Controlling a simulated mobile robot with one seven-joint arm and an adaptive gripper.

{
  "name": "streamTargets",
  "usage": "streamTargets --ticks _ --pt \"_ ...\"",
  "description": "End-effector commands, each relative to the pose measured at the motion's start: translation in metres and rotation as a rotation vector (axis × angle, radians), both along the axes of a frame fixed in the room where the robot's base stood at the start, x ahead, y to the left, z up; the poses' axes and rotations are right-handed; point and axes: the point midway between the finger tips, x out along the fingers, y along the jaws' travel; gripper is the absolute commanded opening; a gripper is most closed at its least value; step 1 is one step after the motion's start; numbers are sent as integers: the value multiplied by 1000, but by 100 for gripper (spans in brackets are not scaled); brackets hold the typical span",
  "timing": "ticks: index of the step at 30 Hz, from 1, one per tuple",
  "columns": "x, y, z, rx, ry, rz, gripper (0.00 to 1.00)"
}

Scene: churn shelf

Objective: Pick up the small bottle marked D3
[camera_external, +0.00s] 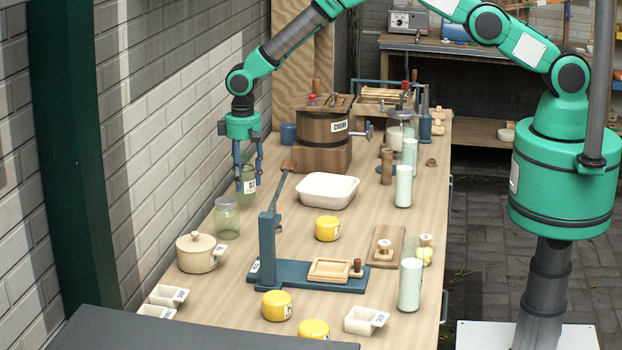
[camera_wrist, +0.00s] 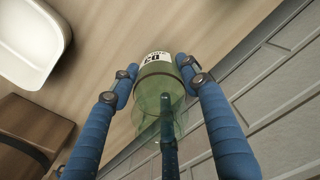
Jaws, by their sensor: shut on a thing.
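The small bottle marked D3 (camera_external: 249,182) is green and see-through with a white label. It is between the fingers of my gripper (camera_external: 247,184) at the left side of the table, near the brick wall. In the wrist view the bottle (camera_wrist: 158,90) shows its label at the far end. The blue fingers of my gripper (camera_wrist: 158,84) are closed on its sides. Whether the bottle's base touches the table cannot be told.
A clear jar (camera_external: 227,218) stands just in front of the bottle, and a lidded cream pot (camera_external: 197,254) stands nearer. A white basin (camera_external: 327,191) is to the right. A wooden churn (camera_external: 324,128) stands behind. The brick wall (camera_external: 150,110) is close on the left.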

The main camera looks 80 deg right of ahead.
Motion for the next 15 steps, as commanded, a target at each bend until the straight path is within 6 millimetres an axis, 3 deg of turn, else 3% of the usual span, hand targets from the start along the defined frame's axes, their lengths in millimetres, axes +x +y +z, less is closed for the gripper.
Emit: streamTargets --ticks 6,15 --pt "1 0 33 1 -3 0 15" --pt "1 0 64 1 -2 0 15"
